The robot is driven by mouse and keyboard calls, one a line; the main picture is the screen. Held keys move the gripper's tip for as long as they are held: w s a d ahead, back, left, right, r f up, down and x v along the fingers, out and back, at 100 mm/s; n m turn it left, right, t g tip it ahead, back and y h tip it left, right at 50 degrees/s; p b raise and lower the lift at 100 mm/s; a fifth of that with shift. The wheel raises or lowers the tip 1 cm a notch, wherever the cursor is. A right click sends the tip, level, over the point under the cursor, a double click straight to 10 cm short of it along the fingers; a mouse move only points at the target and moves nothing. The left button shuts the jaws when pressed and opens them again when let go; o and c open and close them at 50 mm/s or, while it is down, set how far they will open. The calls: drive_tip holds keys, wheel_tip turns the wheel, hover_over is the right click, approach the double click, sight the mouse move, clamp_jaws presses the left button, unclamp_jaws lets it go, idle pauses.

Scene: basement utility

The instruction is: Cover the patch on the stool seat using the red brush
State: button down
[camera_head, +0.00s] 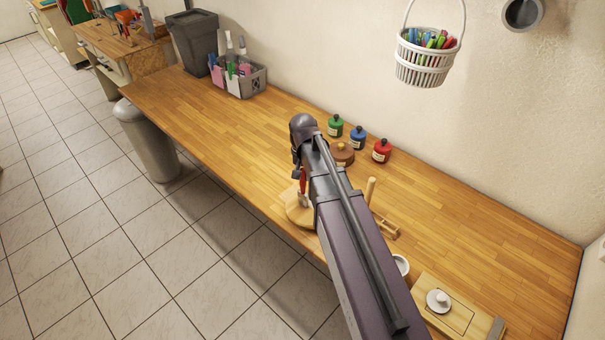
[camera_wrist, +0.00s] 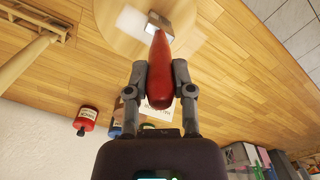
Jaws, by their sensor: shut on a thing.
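My gripper (camera_wrist: 160,70) is shut on the handle of the red brush (camera_wrist: 160,60). In the wrist view the brush points up the picture, its metal ferrule and bristle end over the round wooden stool seat (camera_wrist: 105,14). A pale patch (camera_wrist: 131,20) shows on the seat beside the brush tip. I cannot tell whether the bristles touch it. In the head view the seat (camera_head: 296,212) is partly behind my arm near the bench's front edge, and the red brush (camera_head: 303,180) stands nearly upright over it.
Green (camera_head: 335,126), blue (camera_head: 358,138) and red (camera_head: 381,151) jars stand behind my arm, near a round brown-topped item (camera_head: 343,155). A wooden peg stand (camera_head: 385,228) and a box (camera_head: 455,306) lie to the right. The bench's left middle (camera_head: 210,110) is clear.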

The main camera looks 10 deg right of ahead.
drive_tip(key=shift+s+a, duration=0.1)
idle(0.5)
drive_tip(key=shift+s+a, duration=0.25)
drive_tip(key=shift+a, duration=0.2)
drive_tip(key=shift+w+d, duration=0.1)
drive_tip(key=shift+w+d, duration=0.6)
drive_tip(key=shift+d, duration=0.35)
drive_tip(key=shift+s+a, duration=0.15)
drive_tip(key=shift+s+a, duration=0.5)
drive_tip(key=shift+a, duration=0.35)
drive_tip(key=shift+w+d, duration=0.1)
